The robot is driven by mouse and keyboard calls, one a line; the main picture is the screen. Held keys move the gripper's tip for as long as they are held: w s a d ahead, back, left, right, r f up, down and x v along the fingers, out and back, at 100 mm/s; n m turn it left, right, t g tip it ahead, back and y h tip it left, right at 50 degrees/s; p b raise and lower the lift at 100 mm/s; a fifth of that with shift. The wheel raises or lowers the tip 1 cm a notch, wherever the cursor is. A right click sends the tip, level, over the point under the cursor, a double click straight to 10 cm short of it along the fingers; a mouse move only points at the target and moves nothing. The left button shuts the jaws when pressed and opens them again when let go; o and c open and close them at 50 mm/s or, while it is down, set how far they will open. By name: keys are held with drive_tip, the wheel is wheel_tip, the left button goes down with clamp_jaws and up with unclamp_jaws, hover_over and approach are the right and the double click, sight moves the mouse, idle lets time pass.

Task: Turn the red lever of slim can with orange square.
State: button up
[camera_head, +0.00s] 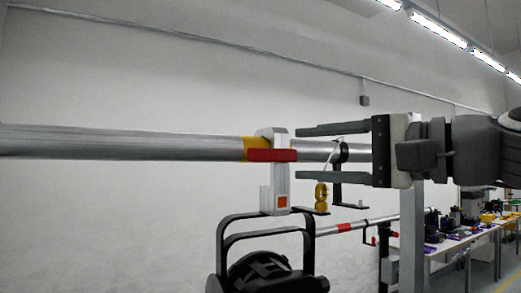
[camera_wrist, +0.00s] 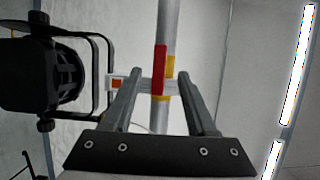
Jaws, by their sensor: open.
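The red lever (camera_head: 270,155) lies level along the steel pipe, on a pale clamp (camera_head: 279,183) with an orange square (camera_head: 282,201). The slim black can (camera_head: 262,272) hangs below by its yoke. In the wrist view the lever (camera_wrist: 160,60) stands upright in the picture, with the orange square (camera_wrist: 117,84) left of it and the can (camera_wrist: 45,75) further left. My gripper (camera_head: 298,154) is open at the lever's right end, one finger above its line and one below. The wrist view shows my gripper's fingers (camera_wrist: 160,71) on both sides of the lever line; contact is not visible.
The steel pipe (camera_head: 110,142) runs across the view, with a yellow band (camera_head: 253,142) behind the lever. A yellow item (camera_head: 321,197) hangs near the lower finger. A lower pipe with a red part (camera_head: 345,228) and a cluttered table (camera_head: 455,238) are at right.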

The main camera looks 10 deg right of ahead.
sight(264, 155)
drive_tip(key=p+x, duration=0.1)
drive_tip(key=x, duration=0.8)
drive_tip(key=shift+w+a+f, duration=0.1)
drive_tip(key=shift+w+a, duration=0.05)
drive_tip(key=shift+w, duration=0.05)
clamp_jaws()
idle(1.0)
